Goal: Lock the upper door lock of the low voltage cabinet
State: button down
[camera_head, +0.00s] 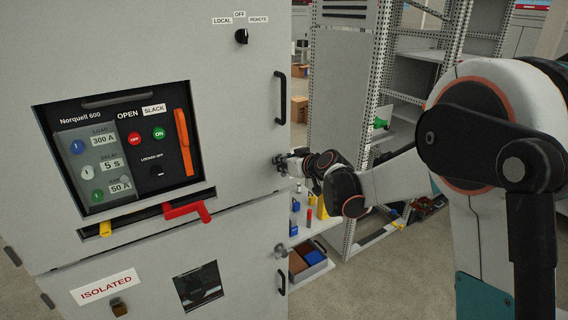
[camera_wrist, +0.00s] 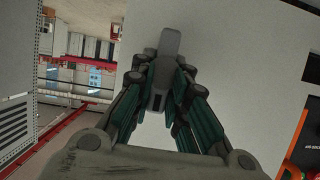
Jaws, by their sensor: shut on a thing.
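The low voltage cabinet (camera_head: 235,110) fills the left of the head view, its upper door closed. The upper door lock (camera_head: 279,160) sits at the right edge of this door, below a black handle. My gripper (camera_head: 290,163) reaches it from the right. In the wrist view, my gripper (camera_wrist: 160,88) is shut on a grey elongated piece of the upper door lock (camera_wrist: 170,48), which stands out against the pale door. The fingers touch both sides of its lower end. The lock's base is partly hidden by the fingers, and its exact turn is hard to tell.
A black door handle (camera_head: 280,98) is above the lock. A lower lock (camera_head: 280,251) and a lower handle (camera_head: 281,282) are below. A red crank handle (camera_head: 188,211) sticks out of the panel. A perforated rack (camera_head: 345,120) stands behind my arm at right.

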jog(key=shift+f+b, duration=0.1)
jog(key=shift+b, duration=0.2)
jog(key=m+b, duration=0.1)
jog(key=m+y+b, duration=0.1)
jog(key=g+b, duration=0.1)
jog(key=shift+w+d+f+m+y+b, duration=0.15)
jog(key=shift+d+f+m+y+b, duration=0.1)
jog(key=shift+m+y+b, duration=0.15)
jog(key=shift+w+d+f+m+y+b, duration=0.1)
jog(key=shift+m+y+b, duration=0.85)
jog(key=shift+m+b, duration=0.8)
jog(key=shift+d+f+m+y+b, duration=0.1)
jog(key=shift+m+y+b, duration=0.8)
jog(key=shift+m+b, duration=0.85)
jog(key=shift+w+d+f+m+y+b, duration=0.1)
jog(key=shift+m+y+b, duration=0.85)
jog(key=shift+m+b, duration=0.75)
jog(key=c, duration=1.6)
grip_release()
jog(key=shift+o, duration=0.2)
